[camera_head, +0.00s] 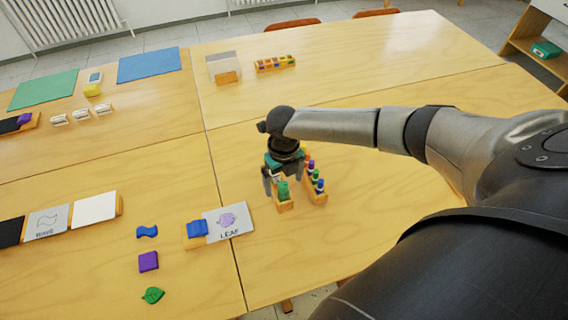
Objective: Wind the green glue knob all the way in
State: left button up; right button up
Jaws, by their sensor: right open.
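The green glue knob (283,191) shows low between the fingers of my right gripper (283,188), on a small wooden holder (285,206). My right gripper points down over it from above, open, with one finger on each side. Whether the fingers touch the knob is too small to tell. The top of the knob is partly hidden by the gripper. My left gripper is not in view.
A wooden rack (319,197) of several coloured glue sticks stands close on the right of my right gripper. A LEAF card (228,222) and a blue block (197,229) lie to the left. The table's right half behind is mostly clear.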

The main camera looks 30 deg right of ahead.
jog(key=m+p, duration=0.2)
jog(key=m, duration=0.3)
jog(key=m+p, duration=0.2)
jog(key=m, duration=0.2)
dwell(0.4)
jog(key=c, duration=1.4)
jog(key=shift+c, duration=0.2)
